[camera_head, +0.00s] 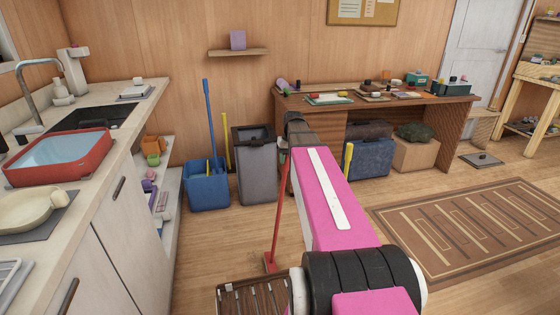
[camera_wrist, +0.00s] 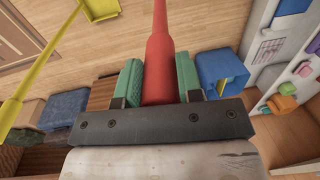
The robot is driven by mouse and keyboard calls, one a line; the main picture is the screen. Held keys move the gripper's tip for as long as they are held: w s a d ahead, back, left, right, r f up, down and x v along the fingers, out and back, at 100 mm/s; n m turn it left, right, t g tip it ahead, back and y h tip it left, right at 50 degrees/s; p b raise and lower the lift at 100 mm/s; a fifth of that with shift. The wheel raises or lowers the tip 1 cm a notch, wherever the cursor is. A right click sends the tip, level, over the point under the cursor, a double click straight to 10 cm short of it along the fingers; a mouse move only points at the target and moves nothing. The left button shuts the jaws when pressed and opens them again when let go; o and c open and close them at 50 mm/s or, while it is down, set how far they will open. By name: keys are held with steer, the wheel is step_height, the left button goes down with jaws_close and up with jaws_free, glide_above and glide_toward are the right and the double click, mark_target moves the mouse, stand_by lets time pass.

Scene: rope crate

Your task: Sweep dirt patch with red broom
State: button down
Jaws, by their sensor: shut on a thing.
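The red broom shows in the head view as a thin red handle (camera_head: 280,205) left of my pink arm, slightly tilted, with its red foot (camera_head: 270,263) low by the floor. In the wrist view its thick red handle (camera_wrist: 158,70) runs between the green finger pads of my gripper (camera_wrist: 158,82). My gripper is shut on this handle, one pad on each side. In the head view my arm mostly hides the gripper.
A blue bin (camera_head: 207,190) and a grey bin (camera_head: 254,170) stand by the wall. A yellow-handled tool (camera_head: 348,160) stands right of my arm. A slatted brown thing (camera_head: 253,298) lies at the bottom. A counter (camera_head: 150,95) bounds the left; a rug (camera_head: 480,225) lies right.

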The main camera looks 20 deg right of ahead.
steer(key=shift+d, duration=1.15)
steer(key=d, duration=0.4)
steer(key=shift+s, duration=0.1)
steer(key=a+h, duration=0.1)
steer(key=a, duration=0.7)
steer(key=shift+a, duration=0.35)
steer(key=shift+r, duration=0.2)
step_height(320, 180, up, 7)
stand_by(1.0)
stand_by(0.7)
